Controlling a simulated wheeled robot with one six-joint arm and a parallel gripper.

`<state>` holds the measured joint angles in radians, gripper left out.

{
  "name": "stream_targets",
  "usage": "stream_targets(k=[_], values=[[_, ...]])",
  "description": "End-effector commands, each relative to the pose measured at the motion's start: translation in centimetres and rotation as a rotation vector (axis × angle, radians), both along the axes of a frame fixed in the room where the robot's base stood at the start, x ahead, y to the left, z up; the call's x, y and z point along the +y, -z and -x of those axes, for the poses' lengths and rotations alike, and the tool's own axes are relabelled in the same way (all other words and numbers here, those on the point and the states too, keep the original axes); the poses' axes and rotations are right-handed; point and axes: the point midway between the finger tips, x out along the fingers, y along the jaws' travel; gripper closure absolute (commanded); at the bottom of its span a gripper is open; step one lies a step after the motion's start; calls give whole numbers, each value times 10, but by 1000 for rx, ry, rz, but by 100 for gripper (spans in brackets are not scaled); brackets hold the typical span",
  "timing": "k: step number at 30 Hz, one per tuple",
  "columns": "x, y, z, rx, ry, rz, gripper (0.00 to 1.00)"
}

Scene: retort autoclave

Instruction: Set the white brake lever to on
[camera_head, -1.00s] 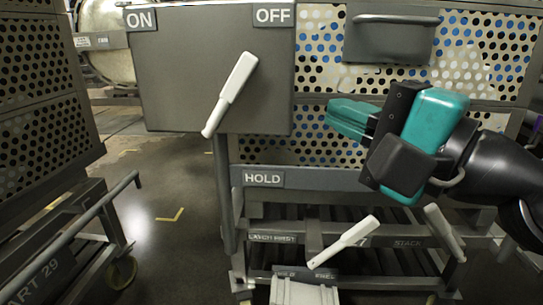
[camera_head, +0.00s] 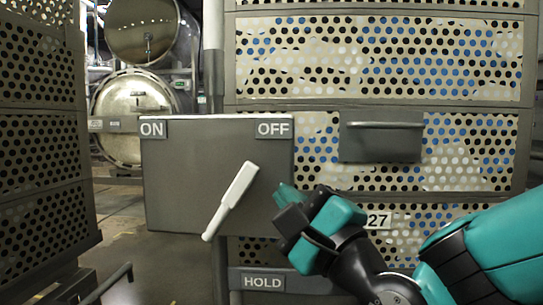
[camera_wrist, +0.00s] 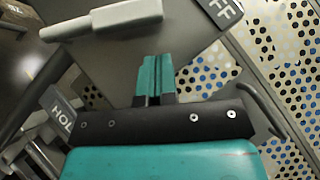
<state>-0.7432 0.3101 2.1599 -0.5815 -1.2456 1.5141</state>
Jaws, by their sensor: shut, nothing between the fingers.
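The white brake lever (camera_head: 231,200) is on the front of a grey box (camera_head: 185,185). It slants, with its upper end toward the OFF label (camera_head: 273,129) and its lower end down to the left. The ON label (camera_head: 153,129) is at the box's upper left. My gripper (camera_head: 280,193) is shut and empty, just right of the lever and apart from it in this view. In the wrist view the lever (camera_wrist: 112,18) lies beyond and to the left of my shut fingertips (camera_wrist: 157,62); whether they touch it is not clear.
A perforated cart (camera_head: 380,60) stands behind the box, with a grey handle plate (camera_head: 381,137) to the right of it. A HOLD label (camera_head: 262,281) is below. Another perforated cart (camera_head: 45,150) stands at the left. A round autoclave door (camera_head: 130,112) is farther back.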

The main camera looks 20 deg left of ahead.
Motion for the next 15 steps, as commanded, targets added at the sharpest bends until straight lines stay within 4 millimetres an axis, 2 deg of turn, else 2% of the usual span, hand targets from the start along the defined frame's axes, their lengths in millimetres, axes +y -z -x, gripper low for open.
stream_targets(k=[1, 3, 15], values=[[6, -12, 3, 0, -5, 1, 100], [12, -16, 5, -1, -5, 1, 100], [25, -18, 7, -1, -2, 0, 100]])
